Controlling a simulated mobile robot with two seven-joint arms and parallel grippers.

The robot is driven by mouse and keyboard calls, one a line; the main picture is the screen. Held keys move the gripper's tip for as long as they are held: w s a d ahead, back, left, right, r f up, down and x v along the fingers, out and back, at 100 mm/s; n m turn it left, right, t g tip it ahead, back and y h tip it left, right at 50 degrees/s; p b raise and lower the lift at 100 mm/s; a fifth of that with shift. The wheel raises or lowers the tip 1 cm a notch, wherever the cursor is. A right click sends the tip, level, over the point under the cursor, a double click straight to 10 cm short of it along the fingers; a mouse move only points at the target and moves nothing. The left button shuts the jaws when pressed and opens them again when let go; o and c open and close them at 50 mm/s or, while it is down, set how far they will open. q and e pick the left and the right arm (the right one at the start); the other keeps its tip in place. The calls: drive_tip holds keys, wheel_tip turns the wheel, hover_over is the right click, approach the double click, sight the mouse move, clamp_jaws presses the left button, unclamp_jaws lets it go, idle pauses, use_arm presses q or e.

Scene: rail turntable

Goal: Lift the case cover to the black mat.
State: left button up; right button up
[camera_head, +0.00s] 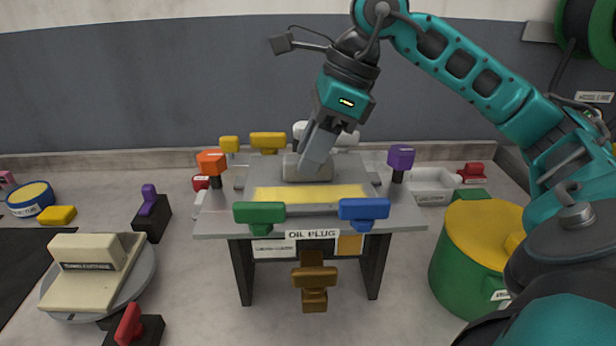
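The case cover seems to be the grey raised plate (262,173) with a grey block-like handle (294,172) on top of the grey stand (215,222); no label confirms this. My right gripper (314,168) reaches down from above, its fingers at the handle and hiding part of it. Only one broad finger face shows, so I cannot tell whether it grips the handle. The plate rests on the stand. The black mat (22,265) lies on the floor at the far left, cut off by the picture edge. My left gripper is not in view.
Colored knobs surround the stand: orange (211,163), purple (400,157), green (259,213), blue (363,210) and brown (314,279). A beige block on a round turntable (146,270) stands between stand and mat. A green-yellow drum (480,250) is at right.

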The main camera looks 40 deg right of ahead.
clamp_jaws()
drive_tip(key=shift+r, duration=0.1)
idle(0.3)
drive_tip(key=shift+r, duration=0.45)
wheel_tip(320, 180, up, 19)
drive_tip(key=p, duration=0.3)
idle(0.7)
